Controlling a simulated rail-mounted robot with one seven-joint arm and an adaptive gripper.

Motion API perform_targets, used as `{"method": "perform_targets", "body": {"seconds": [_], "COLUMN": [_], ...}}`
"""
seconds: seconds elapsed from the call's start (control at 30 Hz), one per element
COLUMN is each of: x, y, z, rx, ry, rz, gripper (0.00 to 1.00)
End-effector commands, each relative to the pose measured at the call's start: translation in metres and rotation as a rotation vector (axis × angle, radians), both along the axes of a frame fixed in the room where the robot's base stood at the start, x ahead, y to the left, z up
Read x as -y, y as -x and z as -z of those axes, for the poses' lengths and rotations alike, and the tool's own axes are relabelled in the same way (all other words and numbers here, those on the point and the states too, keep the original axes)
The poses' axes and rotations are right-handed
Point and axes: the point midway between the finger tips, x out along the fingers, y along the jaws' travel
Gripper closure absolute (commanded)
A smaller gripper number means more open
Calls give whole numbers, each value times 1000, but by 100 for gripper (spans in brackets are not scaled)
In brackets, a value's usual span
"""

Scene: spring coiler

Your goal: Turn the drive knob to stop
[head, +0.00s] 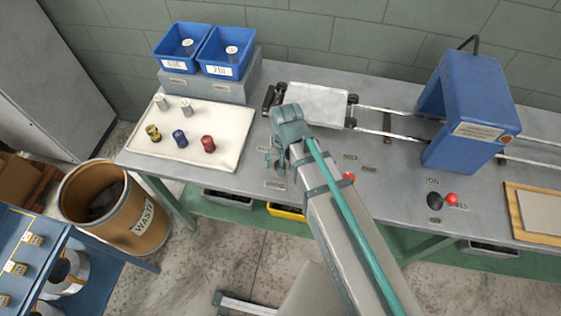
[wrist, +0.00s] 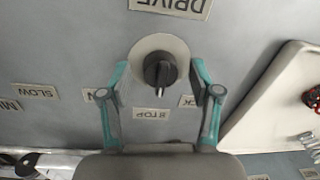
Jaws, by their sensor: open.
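The drive knob (wrist: 160,70) is black on a round pale plate (wrist: 181,50) in the wrist view. Its white mark is at the lower end, toward the STOP label (wrist: 160,113); the DRIVE label (wrist: 172,5) is upside down above. My gripper (wrist: 160,67) is open, one teal-backed finger on each side of the knob, with gaps to both sides. In the head view my gripper (head: 276,160) is low over the bench, and the knob is hidden or too small to make out there. My fingers partly cover a label on each side of the plate.
A white tray (head: 233,155) with several spools and cylinders lies left of my gripper. Blue bins (head: 226,70) stand behind it. A blue press-like housing (head: 465,110) stands over rails on the right. A red knob (head: 348,177) is close beside my arm.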

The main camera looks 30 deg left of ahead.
Motion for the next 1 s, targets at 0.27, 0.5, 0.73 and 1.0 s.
{"method": "perform_targets", "body": {"seconds": [0.27,0.5,0.73,1.0], "x": [1,4,5,7], "y": [-1,-3,-4,-4], "z": [-25,-67,-101,-118], "rx": [2,2,1,1], "ry": [-2,-2,-2,-1], "rz": [0,0,1,0], "gripper": [37,37,37,37]}}
